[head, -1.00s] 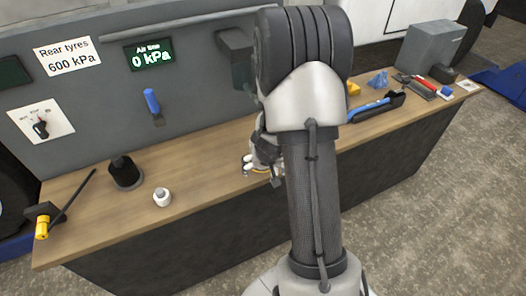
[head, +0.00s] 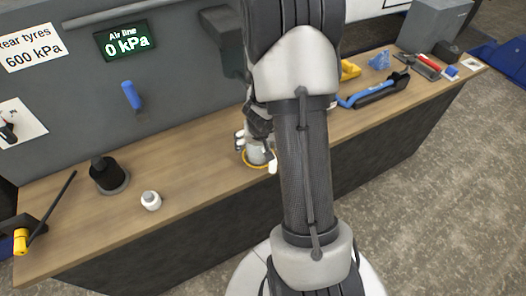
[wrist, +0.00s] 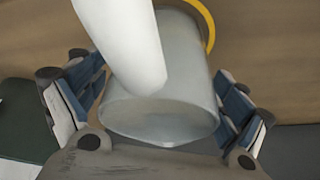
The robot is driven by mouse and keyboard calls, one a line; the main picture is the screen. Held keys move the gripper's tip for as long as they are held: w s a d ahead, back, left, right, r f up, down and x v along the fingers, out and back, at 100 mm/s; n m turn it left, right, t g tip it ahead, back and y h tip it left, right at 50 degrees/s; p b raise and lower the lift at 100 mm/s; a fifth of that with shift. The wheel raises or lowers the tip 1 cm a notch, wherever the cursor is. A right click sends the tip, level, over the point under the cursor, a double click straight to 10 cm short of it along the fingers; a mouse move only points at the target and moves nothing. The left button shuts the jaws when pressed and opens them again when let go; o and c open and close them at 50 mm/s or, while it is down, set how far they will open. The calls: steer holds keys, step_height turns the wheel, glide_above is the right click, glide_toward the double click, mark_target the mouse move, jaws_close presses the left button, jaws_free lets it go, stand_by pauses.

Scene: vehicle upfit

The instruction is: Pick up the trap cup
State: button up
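The trap cup appears to be the translucent grey cup (wrist: 185,100), which fills the middle of the wrist view. A yellow ring (wrist: 207,22) shows behind its far end. In the head view the cup (head: 258,155) is at the bench's front edge, partly hidden by my arm, with yellow around its base. My gripper (wrist: 155,80) has its blue-padded fingers spread on either side of the cup. The fingers look apart from its wall, though contact is hard to judge. A smooth white rounded part (wrist: 125,40) covers some of the cup.
On the wooden bench (head: 195,155), a small white bottle (head: 151,201) and a black cylinder (head: 108,174) stand to the left. A blue-and-black tool (head: 375,92) and a yellow block (head: 349,69) lie to the right. The grey back panel (head: 185,70) rises behind.

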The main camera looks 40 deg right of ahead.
steer(key=shift+w, duration=0.1)
steer(key=shift+c, duration=1)
steer(key=c, duration=1.1)
steer(key=shift+c, duration=0.3)
steer(key=shift+r, duration=0.1)
